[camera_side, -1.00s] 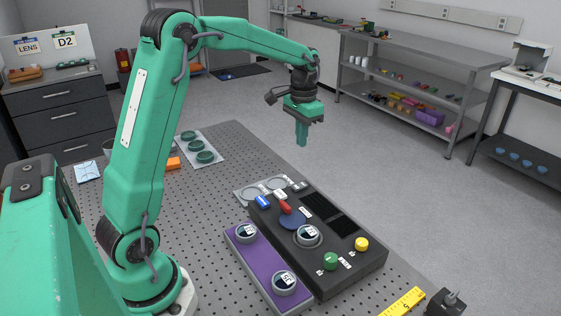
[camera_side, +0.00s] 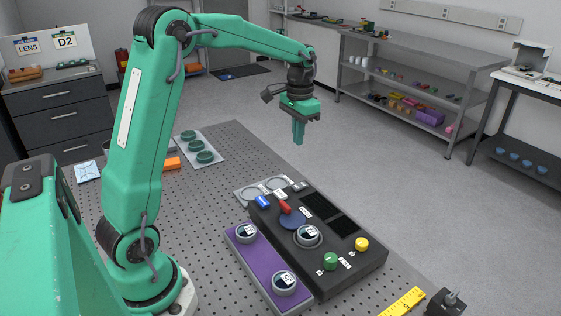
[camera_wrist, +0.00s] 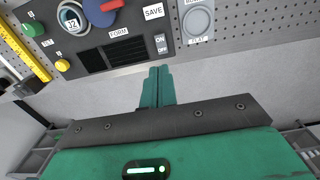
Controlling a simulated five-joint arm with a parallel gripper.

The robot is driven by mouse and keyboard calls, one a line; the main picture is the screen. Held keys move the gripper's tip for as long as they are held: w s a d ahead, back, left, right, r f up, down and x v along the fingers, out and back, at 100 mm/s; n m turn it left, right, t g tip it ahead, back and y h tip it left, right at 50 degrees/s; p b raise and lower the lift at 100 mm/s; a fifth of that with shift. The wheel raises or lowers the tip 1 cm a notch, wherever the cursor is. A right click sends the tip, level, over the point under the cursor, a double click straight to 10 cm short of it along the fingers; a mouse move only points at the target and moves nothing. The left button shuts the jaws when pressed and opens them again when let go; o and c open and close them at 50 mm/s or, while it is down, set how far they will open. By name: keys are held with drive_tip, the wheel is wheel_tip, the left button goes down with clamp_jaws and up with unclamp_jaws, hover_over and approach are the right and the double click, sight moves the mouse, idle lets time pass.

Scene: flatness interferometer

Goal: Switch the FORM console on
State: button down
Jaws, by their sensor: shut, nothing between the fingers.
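The FORM console (camera_side: 340,236) is a dark box on the perforated bench. It carries a red lever (camera_side: 284,207) over a blue disc (camera_side: 292,222), a ringed dial (camera_side: 307,236), a green knob (camera_side: 331,261) and a yellow knob (camera_side: 362,244). In the wrist view the console (camera_wrist: 88,41) has a FORM label (camera_wrist: 118,33) and a small switch marked ON and OFF (camera_wrist: 160,44) near its edge. My gripper (camera_side: 298,143) is shut and empty, raised above and beyond the console. In the wrist view my gripper's fingertips (camera_wrist: 159,69) appear just below the switch, apart from it.
A purple tray (camera_side: 262,263) with two round pieces lies against the console. A grey plate (camera_side: 248,196) with round recesses sits beside its far end, marked FLAT in the wrist view. A yellow ruler (camera_side: 403,302) is at the front. A tray of green rings (camera_side: 211,143) stands further back.

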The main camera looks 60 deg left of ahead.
sight(297, 186)
drive_tip(key=shift+f, duration=0.2)
wheel_tip(297, 186, down, 14)
drive_tip(key=shift+r, duration=0.15)
idle(0.5)
drive_tip(key=shift+s+f, duration=0.15)
drive_tip(key=shift+f, duration=0.1)
drive_tip(key=shift+w, duration=0.2)
idle(0.3)
drive_tip(key=shift+w+r, duration=0.25)
drive_tip(key=shift+w, duration=0.4)
drive_tip(key=shift+r, duration=0.2)
